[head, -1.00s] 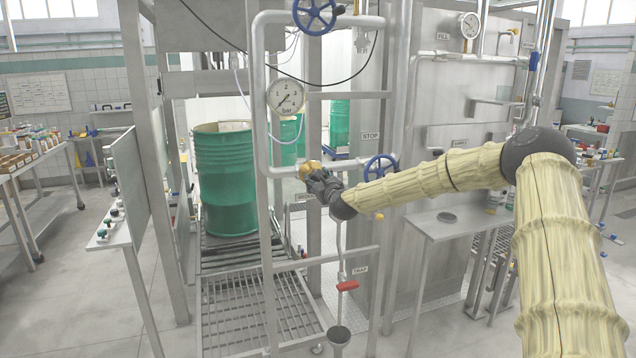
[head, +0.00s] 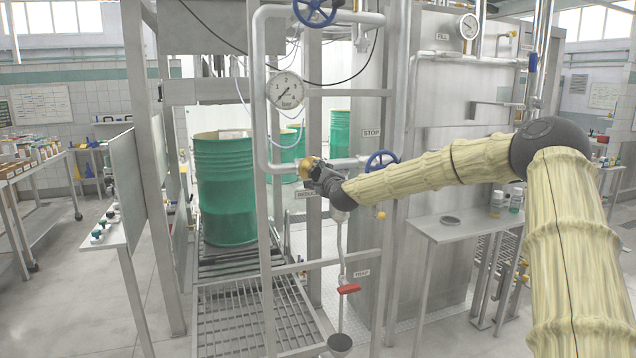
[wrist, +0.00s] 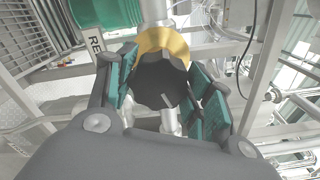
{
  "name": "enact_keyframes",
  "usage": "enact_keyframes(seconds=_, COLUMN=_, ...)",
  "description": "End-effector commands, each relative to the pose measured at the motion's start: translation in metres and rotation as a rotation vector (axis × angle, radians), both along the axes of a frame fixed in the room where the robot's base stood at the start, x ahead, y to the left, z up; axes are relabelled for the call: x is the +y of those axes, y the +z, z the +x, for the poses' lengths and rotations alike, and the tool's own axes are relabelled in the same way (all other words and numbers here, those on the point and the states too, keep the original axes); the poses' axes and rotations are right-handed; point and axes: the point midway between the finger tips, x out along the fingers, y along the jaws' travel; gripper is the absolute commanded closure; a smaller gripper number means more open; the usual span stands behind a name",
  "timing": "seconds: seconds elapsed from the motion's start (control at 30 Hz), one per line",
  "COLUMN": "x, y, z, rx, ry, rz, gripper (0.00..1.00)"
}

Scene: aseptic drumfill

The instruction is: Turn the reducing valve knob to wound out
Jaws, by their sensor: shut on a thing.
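The reducing valve knob (wrist: 162,82) is black and lobed with a pale pointer mark, in front of a brass-coloured valve body (wrist: 160,43). In the head view the brass body (head: 305,168) sits on the pipe below the pressure gauge (head: 286,90), and my gripper hides the knob. My gripper (wrist: 164,92) has its green-padded fingers on either side of the knob and is shut on it. It also shows in the head view (head: 318,176). The pointer mark points down and slightly right in the wrist view. The gauge needle points to the lower left.
A blue handwheel (head: 381,162) stands just right of my gripper, and another blue handwheel (head: 314,10) is above. A red lever (head: 349,289) is on the drain pipe below. A green drum (head: 225,188) stands on rollers behind the pipe frame.

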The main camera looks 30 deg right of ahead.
Motion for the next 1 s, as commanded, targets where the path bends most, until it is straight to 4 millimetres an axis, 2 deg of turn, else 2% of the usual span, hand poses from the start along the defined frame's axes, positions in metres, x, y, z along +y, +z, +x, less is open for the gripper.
enact_keyframes(seconds=1.0, x=0.0008, y=-0.006, z=-0.0001, rx=0.225, ry=0.002, rz=-0.925, gripper=0.72)
